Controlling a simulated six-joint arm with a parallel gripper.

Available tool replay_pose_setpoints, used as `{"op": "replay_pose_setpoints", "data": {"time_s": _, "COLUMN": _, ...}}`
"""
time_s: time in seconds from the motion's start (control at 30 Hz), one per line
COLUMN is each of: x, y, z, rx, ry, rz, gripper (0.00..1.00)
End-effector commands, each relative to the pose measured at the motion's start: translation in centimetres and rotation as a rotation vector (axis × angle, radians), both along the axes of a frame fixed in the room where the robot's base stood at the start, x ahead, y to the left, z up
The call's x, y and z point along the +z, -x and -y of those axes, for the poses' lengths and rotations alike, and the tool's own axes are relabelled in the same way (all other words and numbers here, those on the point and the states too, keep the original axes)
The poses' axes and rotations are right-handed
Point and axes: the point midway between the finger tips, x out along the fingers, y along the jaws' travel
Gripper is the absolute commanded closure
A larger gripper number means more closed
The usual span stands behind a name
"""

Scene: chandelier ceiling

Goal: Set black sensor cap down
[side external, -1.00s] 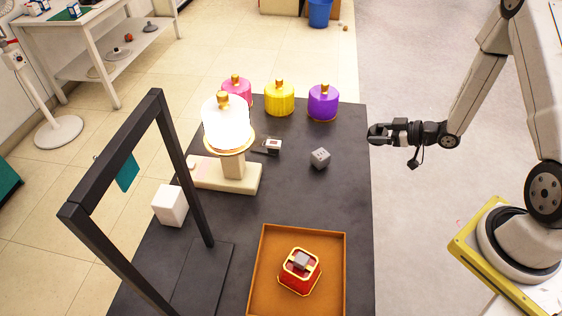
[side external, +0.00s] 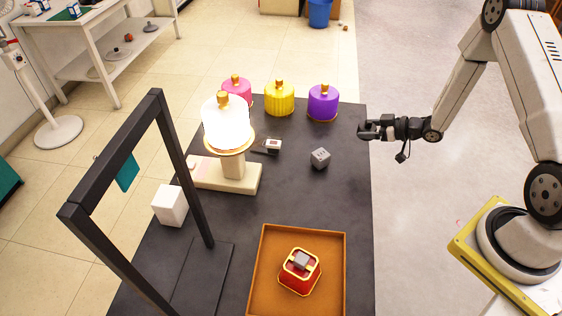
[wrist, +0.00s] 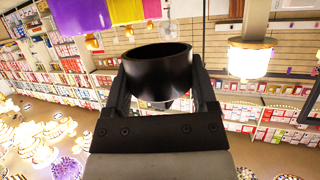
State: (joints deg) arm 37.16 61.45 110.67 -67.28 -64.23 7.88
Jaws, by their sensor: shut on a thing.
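My gripper (side external: 368,130) is at the right edge of the dark table in the side external view, apart from everything on it. In the wrist view my gripper (wrist: 160,92) is shut on the black sensor cap (wrist: 158,72), a round, hollow black cup held between the two fingers. In the side external view the cap is too dark and small to tell apart from the fingers.
The dark table (side external: 295,195) holds a lit white lamp (side external: 227,125), pink (side external: 237,90), yellow (side external: 279,98) and purple (side external: 323,102) shades, a grey cube (side external: 320,158), a white cube (side external: 170,205), a black frame (side external: 180,150) and an orange tray (side external: 338,270) with a red lantern (side external: 299,278).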

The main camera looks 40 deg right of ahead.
Motion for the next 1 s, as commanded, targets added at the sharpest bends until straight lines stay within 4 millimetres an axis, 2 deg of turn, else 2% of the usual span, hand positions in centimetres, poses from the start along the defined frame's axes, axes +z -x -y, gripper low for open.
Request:
{"op": "replay_pose_setpoints", "data": {"time_s": 0.3, "x": -1.8, "y": -3.9, "z": 1.0, "rx": 0.002, "ry": 0.001, "rz": 0.001, "gripper": 0.82}}
{"op": "replay_pose_setpoints", "data": {"time_s": 0.5, "x": -4.0, "y": -5.4, "z": 1.4, "rx": 0.001, "ry": 0.000, "rz": 0.000, "gripper": 0.82}}
{"op": "replay_pose_setpoints", "data": {"time_s": 0.8, "x": -6.3, "y": -7.4, "z": 2.0, "rx": 0.001, "ry": 0.000, "rz": 0.000, "gripper": 0.82}}
{"op": "replay_pose_setpoints", "data": {"time_s": 1.0, "x": -6.7, "y": -7.8, "z": 2.1, "rx": 0.001, "ry": 0.000, "rz": 0.000, "gripper": 0.82}}
